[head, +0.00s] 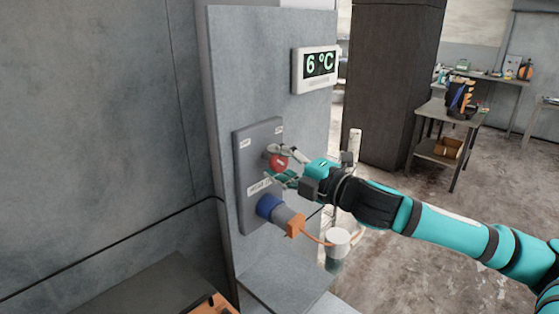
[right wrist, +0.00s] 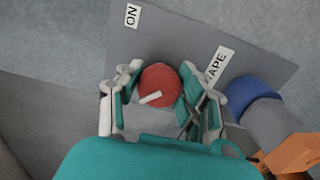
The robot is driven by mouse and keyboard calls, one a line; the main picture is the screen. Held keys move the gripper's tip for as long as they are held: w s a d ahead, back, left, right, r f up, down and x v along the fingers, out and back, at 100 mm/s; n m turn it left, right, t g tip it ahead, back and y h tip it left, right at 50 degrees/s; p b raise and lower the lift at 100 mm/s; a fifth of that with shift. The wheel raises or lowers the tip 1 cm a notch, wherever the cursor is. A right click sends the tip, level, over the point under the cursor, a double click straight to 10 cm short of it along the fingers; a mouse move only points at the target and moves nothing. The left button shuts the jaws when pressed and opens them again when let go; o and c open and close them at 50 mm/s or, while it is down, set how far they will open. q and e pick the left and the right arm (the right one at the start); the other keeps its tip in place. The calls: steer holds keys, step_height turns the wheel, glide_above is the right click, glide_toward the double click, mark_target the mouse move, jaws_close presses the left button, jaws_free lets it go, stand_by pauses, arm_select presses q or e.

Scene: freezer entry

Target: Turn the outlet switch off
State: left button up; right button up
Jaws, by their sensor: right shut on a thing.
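The outlet switch is a round red knob (head: 279,162) with a white mark, on a grey panel (head: 245,150) fixed to the wall. In the right wrist view the red knob (right wrist: 159,86) sits between the two fingers, its white mark slightly tilted. My right gripper (head: 279,165) is shut on the knob, one finger on each side. An "ON" label (right wrist: 132,16) shows on the panel in the wrist view. Below the knob, a blue socket (head: 268,206) holds a grey and orange plug (head: 292,222). My left gripper is not in view.
A display (head: 316,67) reading 6 °C is mounted above the panel. An orange cable (head: 318,241) runs from the plug past a white cylinder (head: 338,240). A dark pillar (head: 392,80) and a table (head: 447,118) with items stand behind, right.

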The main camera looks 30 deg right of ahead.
steer(key=shift+f, duration=0.1)
steer(key=o, duration=1.2)
